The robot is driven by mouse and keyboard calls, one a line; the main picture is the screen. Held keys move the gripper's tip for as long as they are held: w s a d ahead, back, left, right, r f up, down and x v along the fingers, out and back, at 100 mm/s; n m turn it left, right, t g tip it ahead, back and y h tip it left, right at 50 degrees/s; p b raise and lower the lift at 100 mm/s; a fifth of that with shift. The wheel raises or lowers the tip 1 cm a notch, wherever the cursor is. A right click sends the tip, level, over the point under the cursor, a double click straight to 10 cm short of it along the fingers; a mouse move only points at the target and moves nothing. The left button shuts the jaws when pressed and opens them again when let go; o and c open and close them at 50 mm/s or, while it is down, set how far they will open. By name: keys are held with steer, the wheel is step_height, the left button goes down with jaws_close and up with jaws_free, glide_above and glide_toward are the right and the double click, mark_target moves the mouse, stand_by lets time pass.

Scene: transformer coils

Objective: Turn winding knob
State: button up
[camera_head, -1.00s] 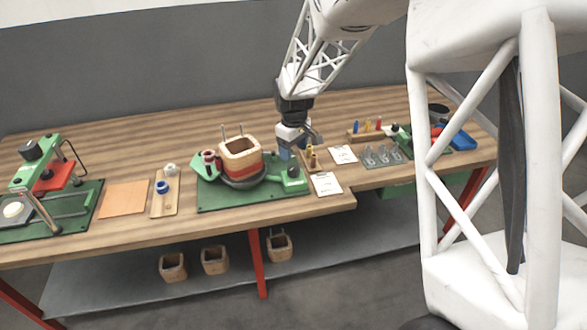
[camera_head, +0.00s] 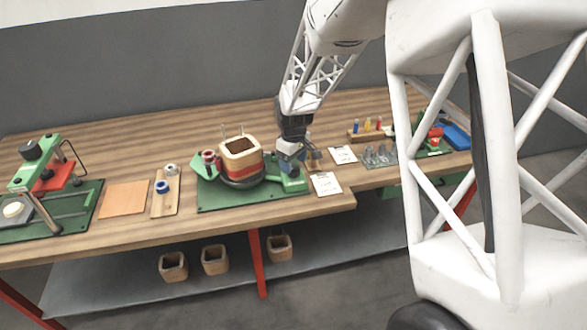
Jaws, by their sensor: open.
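The winding station stands mid-bench on a green base plate (camera_head: 222,203). A wooden square former (camera_head: 241,147) with a red band sits on its dark round turntable, and a red-topped spool (camera_head: 209,156) is at its left. A green block (camera_head: 293,180) stands at the right end of the plate. My gripper (camera_head: 287,166) points down just above and behind this block. Its fingers are small and partly merge with the block. The winding knob cannot be made out apart from the block and gripper. Whether the fingers touch anything cannot be told.
Wooden pegs (camera_head: 314,157) stand close to the right of my gripper. Paper cards (camera_head: 326,184), a rack of coloured tools (camera_head: 366,130) and a blue tray (camera_head: 456,136) lie further right. A spool board (camera_head: 165,192) and a green press (camera_head: 45,175) are at left.

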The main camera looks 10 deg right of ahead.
steer(key=shift+f, duration=1.5)
